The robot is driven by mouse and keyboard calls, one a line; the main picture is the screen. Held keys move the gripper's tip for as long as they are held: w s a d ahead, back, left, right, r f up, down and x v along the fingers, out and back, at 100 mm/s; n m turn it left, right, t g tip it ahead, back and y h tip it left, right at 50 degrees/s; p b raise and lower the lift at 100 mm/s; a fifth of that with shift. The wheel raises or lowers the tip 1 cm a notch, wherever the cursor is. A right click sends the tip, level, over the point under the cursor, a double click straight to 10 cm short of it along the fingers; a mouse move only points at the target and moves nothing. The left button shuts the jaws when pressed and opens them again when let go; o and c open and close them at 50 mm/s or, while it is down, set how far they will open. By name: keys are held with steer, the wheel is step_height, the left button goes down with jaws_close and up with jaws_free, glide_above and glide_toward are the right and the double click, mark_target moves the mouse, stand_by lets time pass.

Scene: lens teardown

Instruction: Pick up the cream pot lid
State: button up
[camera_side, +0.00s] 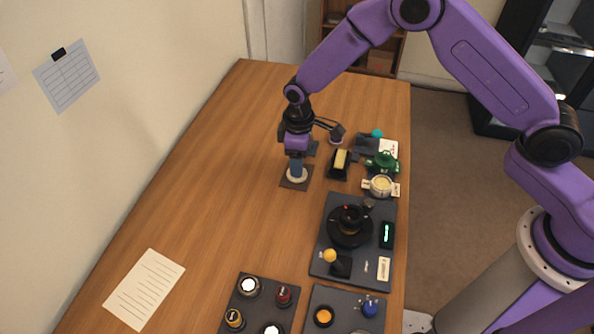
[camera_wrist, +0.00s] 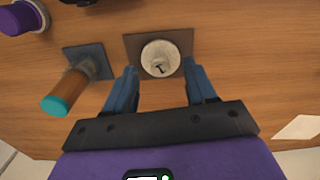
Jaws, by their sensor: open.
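The cream pot lid (camera_wrist: 160,58) is a round cream piece with a small dark mark or knob at its middle. It lies on a brown square mat (camera_wrist: 131,42) in the wrist view. In the side view the lid (camera_side: 297,175) shows partly under my gripper (camera_side: 296,166). My gripper is open, and its two blue fingers point down. In the wrist view the fingertips (camera_wrist: 160,68) appear on either side of the lid's near edge, with nothing held between them. I cannot tell the exact height of the fingertips above the mat.
A teal-topped cylinder (camera_wrist: 57,105) stands left of the lid, and a purple jar (camera_wrist: 20,17) is farther left. A green pot (camera_side: 382,162) and a cream pot (camera_side: 381,186) stand to the right.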

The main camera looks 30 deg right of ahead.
steer(key=shift+f, duration=0.95)
jaws_close()
steer(key=shift+r, duration=0.15)
